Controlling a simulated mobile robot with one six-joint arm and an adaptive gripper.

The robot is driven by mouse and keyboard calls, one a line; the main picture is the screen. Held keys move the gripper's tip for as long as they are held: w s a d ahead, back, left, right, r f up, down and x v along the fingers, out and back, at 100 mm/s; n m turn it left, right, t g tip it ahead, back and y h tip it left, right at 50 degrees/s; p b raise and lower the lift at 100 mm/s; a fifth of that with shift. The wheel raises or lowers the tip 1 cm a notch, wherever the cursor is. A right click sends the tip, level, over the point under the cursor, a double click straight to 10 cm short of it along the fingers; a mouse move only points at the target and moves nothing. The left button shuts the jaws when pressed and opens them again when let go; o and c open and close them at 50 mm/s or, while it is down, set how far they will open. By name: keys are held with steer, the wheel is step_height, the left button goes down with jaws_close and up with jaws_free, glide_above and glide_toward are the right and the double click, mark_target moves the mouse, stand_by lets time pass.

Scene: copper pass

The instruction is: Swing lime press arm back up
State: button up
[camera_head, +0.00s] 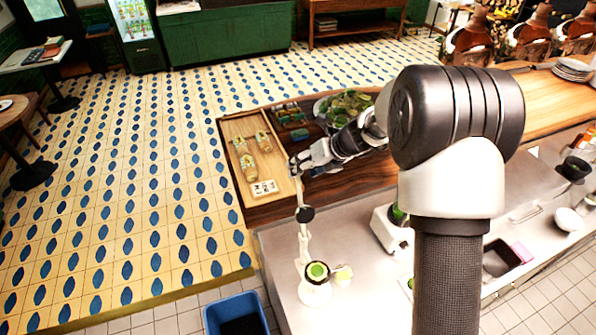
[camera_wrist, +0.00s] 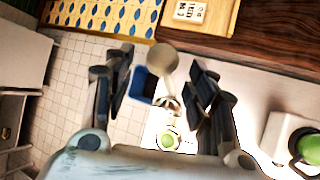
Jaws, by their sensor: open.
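The white lime press (camera_head: 315,291) stands on the steel counter, with a green lime round in its cup. Its pale arm (camera_head: 303,240) rises from the press toward my gripper, with a dark round joint or knob partway along. My gripper (camera_head: 303,167) is above the press near the upper end of that arm. In the wrist view my gripper (camera_wrist: 163,82) is open, and the arm's round beige end (camera_wrist: 162,59) shows between the fingers. I cannot tell whether either finger touches it. The press cup with green lime (camera_wrist: 168,140) shows below.
A wooden tray (camera_head: 235,130) with wraps and a card lies behind the press on the wooden ledge. A leafy bowl (camera_head: 345,107) is near my forearm. A white appliance with green contents (camera_head: 390,232) stands right of the press. A blue bin (camera_head: 236,308) is on the floor.

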steer(key=v, duration=0.7)
steer(key=shift+s+d+r, duration=0.2)
steer(key=shift+s+r, duration=0.05)
steer(key=shift+r, duration=0.05)
steer(key=s+f+n+h+b, duration=0.1)
steer(key=s+f+n+b, duration=0.2)
steer(key=s+n+b, duration=0.55)
steer(key=s+f+n+h+b, duration=0.1)
steer(key=s+f+n+b, duration=0.3)
steer(key=s+n+b, duration=0.45)
steer(key=s+d+f+n+h+b, duration=0.2)
steer(key=s+f+n+b, duration=0.5)
steer(key=s+f+n, duration=0.1)
steer(key=s+d+f+n+h+b, duration=0.2)
steer(key=s+d+f+n+b, duration=0.1)
steer(key=s+f+n+b, duration=0.4)
steer(key=s+b, duration=0.1)
steer(key=s, duration=0.2)
steer(key=shift+s+f+n, duration=0.3)
steer(key=shift+f+n, duration=0.05)
steer(key=shift+n, duration=0.05)
